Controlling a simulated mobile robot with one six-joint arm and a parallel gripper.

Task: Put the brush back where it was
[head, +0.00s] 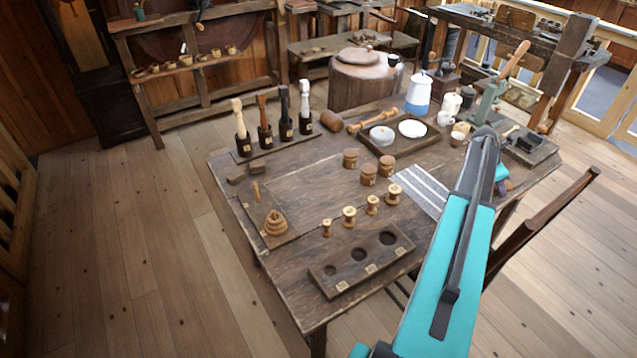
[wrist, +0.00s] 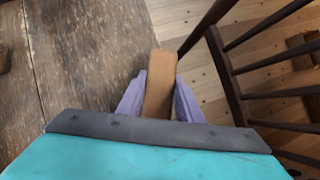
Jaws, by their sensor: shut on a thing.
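My gripper (wrist: 158,97) shows in the wrist view, with its two purple fingers shut on a brown wooden piece, the brush (wrist: 160,68). Only a plain, flat wooden part of the brush shows; I see no bristles. It points away from me, near the right edge of the worn wooden table (wrist: 70,60), beside open floor. In the head view my teal arm reaches over the table's right side and largely hides the gripper (head: 502,182). I cannot make out the brush clearly there.
A block with round holes (head: 335,276), several small spools (head: 349,217), lidded round boxes (head: 368,175) and a striped cloth (head: 418,190) occupy the table. A dark tray (head: 372,146) holds white dishes. A dark chair (head: 545,222) stands close at the right edge. The left floor is clear.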

